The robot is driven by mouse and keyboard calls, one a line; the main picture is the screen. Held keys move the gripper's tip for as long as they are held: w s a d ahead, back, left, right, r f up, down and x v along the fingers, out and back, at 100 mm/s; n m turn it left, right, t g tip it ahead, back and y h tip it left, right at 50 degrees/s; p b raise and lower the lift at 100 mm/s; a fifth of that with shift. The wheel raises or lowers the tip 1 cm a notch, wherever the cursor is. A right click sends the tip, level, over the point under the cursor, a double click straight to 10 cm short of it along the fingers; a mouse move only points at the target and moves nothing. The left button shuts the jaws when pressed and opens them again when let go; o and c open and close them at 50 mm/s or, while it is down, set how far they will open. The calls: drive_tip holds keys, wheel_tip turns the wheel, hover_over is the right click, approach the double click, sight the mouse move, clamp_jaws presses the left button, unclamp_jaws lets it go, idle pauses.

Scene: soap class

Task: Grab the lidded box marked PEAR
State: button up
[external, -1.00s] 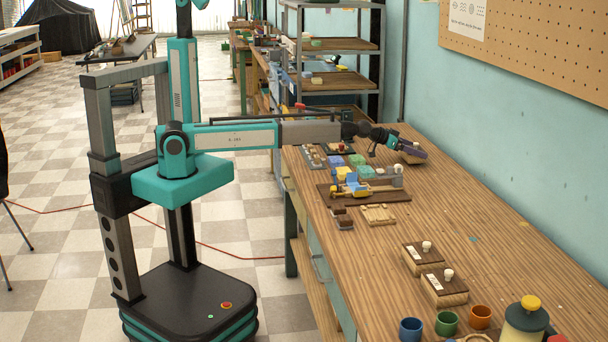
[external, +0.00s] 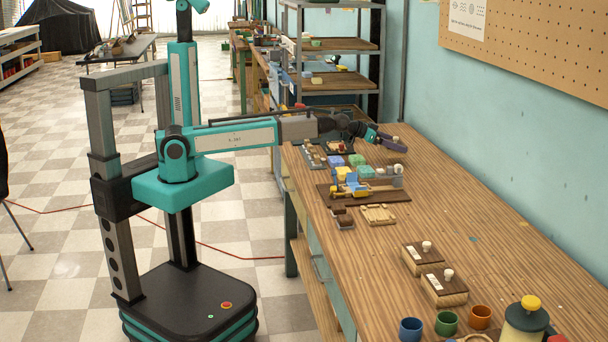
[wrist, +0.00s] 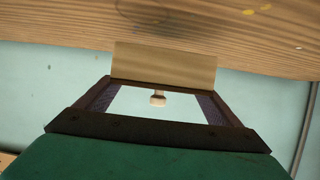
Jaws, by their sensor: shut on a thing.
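My gripper (external: 396,146) is at the far end of the workbench near the wall. In the wrist view it (wrist: 158,92) is shut on a pale wooden lidded box (wrist: 165,64) with a light round knob. The box spans between the two fingers. In the external view the fingers hide most of this box, and only its knob clearly shows. No marking on it can be read. Two more lidded boxes with white knobs and white labels stand on the bench, one farther (external: 427,259) and one nearer (external: 444,288). Their labels are too small to read.
The middle right of the bench is mostly clear.

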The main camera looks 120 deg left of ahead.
drive_tip(key=shift+s+d+r+b, duration=0.2)
drive_tip(key=shift+s+d, duration=1)
drive_tip(key=shift+s, duration=0.05)
drive_tip(key=shift+s+d+r+b, duration=0.15)
drive_tip(key=shift+s+d, duration=1.05)
